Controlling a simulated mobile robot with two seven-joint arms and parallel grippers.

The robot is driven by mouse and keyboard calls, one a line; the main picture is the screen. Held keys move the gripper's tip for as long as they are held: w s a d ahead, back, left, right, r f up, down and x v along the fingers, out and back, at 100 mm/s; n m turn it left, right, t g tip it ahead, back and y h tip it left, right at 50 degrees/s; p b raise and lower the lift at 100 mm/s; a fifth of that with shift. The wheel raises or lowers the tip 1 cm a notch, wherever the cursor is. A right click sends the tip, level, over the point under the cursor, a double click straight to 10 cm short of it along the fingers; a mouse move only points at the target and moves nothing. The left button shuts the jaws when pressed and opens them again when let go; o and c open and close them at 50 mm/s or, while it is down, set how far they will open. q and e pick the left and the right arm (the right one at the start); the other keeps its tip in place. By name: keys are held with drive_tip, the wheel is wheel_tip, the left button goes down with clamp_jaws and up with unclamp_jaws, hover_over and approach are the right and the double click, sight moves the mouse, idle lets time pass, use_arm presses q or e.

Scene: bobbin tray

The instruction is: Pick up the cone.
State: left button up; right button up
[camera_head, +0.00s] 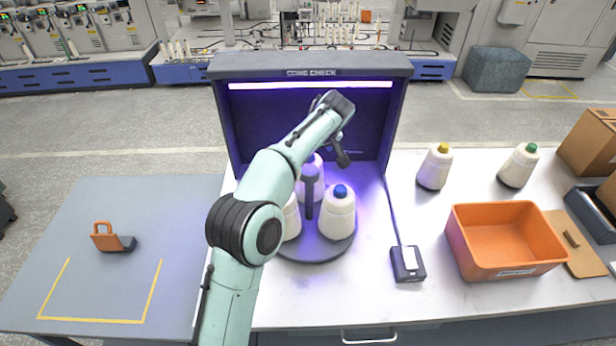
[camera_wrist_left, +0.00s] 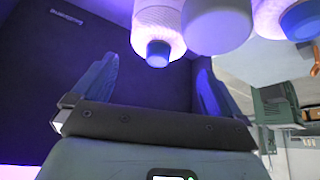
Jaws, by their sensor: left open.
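Pale cones stand on a dark round turntable (camera_head: 318,250) inside the lit cone-check booth. The front right cone (camera_head: 338,219) has a blue tip. A cone at the left (camera_head: 291,218) is partly hidden by my arm. A back cone (camera_head: 318,184) stands behind the central post (camera_head: 310,192), its top hidden by my arm. My left gripper (camera_head: 343,160) is open and empty above the turntable's back right. In the left wrist view, its open fingers (camera_wrist_left: 155,78) point toward a blue-tipped cone (camera_wrist_left: 160,18), with the tip near the gap between them. My right gripper is not in view.
An orange bin (camera_head: 505,262) stands on the right of the table. Behind it are a yellow-tipped cone (camera_head: 435,167) and a green-tipped cone (camera_head: 518,166). A small cabled box (camera_head: 407,264) lies right of the turntable. The booth's hood (camera_head: 310,66) overhangs my gripper.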

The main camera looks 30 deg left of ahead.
use_arm(q)
drive_tip(key=x, duration=0.3)
drive_tip(key=shift+w+a+f, duration=0.1)
drive_tip(key=shift+f, duration=0.05)
drive_tip(key=shift+d+x, duration=0.15)
drive_tip(key=shift+x, duration=1.2)
drive_tip(key=shift+d+x, duration=0.15)
drive_tip(key=shift+x, duration=1.2)
drive_tip(key=c, duration=1.4)
